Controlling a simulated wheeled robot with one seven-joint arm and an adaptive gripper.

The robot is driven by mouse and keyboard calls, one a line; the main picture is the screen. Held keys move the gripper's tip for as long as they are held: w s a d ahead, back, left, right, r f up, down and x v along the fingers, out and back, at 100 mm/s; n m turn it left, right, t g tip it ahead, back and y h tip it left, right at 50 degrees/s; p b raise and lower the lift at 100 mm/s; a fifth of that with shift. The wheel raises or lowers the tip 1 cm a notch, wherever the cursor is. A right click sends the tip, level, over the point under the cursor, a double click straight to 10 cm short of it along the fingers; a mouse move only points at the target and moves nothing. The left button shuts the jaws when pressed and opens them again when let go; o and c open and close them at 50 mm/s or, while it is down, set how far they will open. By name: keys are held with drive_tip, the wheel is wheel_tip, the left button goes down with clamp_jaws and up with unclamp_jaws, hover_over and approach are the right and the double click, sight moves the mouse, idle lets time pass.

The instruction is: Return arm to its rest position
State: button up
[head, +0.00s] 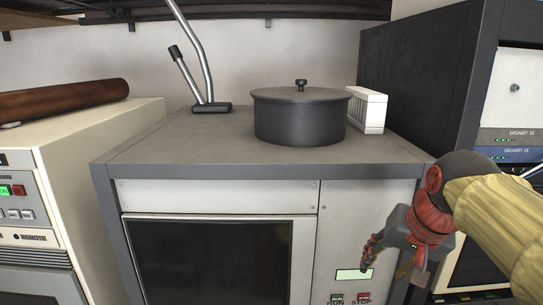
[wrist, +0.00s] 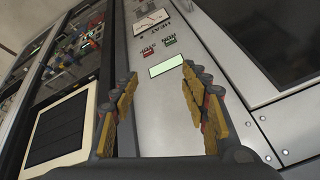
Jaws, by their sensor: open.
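My gripper (head: 385,258) is at the right of the head view, in front of the grey cabinet's front panel. My arm reaches in from the right edge, with a yellow sleeve-like cover. In the wrist view my gripper (wrist: 160,80) is open, with its two yellow-padded fingers apart and nothing between them. Beyond the fingers is the panel with a pale green display (wrist: 166,66) and the RUN and STOP buttons (wrist: 170,41). I cannot tell the exact gap between the fingertips and the panel.
A dark lidded pot (head: 300,115), a white slotted block (head: 367,110) and a metal lever stand (head: 211,107) are on the grey cabinet (head: 170,150). A dark rack (head: 415,80) stands close at right, a cream unit (head: 80,135) at left.

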drive_tip(key=s+a+f+n+b, duration=0.1)
drive_tip(key=s+f+b, duration=0.4)
drive_tip(key=f, duration=0.7)
drive_tip(key=s+a+f+n+b, duration=0.1)
drive_tip(key=s+f+n+b, duration=0.1)
drive_tip(key=s+f+b, duration=0.3)
drive_tip(key=s+a+f+n+b, duration=0.1)
drive_tip(key=s+f+b, duration=0.3)
drive_tip(key=f+b, duration=0.6)
drive_tip(key=shift+s+a+f+n+b, duration=0.3)
drive_tip(key=shift+s+a+f, duration=0.1)
drive_tip(key=shift+f, duration=4.35)
drive_tip(key=o, duration=0.4)
